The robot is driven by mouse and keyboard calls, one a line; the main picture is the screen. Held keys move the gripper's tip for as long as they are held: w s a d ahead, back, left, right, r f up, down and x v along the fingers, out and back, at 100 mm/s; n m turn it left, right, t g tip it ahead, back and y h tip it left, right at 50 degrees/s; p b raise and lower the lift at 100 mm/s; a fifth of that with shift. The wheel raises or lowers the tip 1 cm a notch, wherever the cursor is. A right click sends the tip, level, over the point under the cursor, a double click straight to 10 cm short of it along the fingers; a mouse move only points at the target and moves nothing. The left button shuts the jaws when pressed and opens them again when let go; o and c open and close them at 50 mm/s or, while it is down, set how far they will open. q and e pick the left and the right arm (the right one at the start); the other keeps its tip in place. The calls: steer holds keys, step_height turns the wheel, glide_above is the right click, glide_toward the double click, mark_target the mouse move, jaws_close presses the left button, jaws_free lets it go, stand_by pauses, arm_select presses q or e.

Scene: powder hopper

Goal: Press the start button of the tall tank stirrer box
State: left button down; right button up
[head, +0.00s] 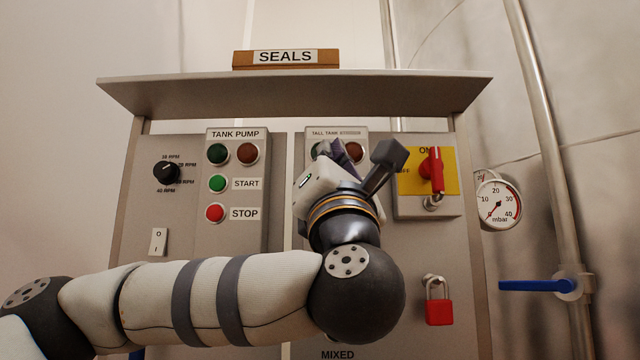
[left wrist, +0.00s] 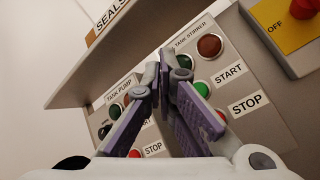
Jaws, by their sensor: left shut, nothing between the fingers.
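The tall tank stirrer box (head: 322,132) is a grey plate on the cabinet, mostly hidden behind my left gripper (head: 340,154) in the head view. Its lamps show only in part there, and its buttons are hidden. In the left wrist view the stirrer box (left wrist: 225,52) shows a dark red lamp (left wrist: 209,45), a START label (left wrist: 228,74) and a STOP label (left wrist: 246,103). The green start button (left wrist: 202,88) lies just right of my left gripper's fingers (left wrist: 161,68), partly covered. The fingers are shut and empty; contact with the panel cannot be told. My right gripper is not in view.
Left of the stirrer box is the tank pump box (head: 235,168) with similar buttons. To the right are a red rotary switch (head: 436,170) on yellow and a red padlock (head: 439,302). A shelf (head: 300,100) juts out above. A blue-handled valve (head: 540,286) sits far right.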

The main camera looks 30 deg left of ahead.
arm_select(q)
steer(key=shift+d, duration=0.15)
steer(key=w+a+b, duration=0.2)
steer(key=w+a, duration=0.2)
steer(key=w, duration=0.3)
steer(key=shift+w+a, duration=0.3)
steer(key=shift+a, duration=0.05)
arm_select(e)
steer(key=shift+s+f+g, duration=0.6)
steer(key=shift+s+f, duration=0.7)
arm_select(q)
steer(key=shift+w+a, duration=0.2)
steer(key=shift+w, duration=0.2)
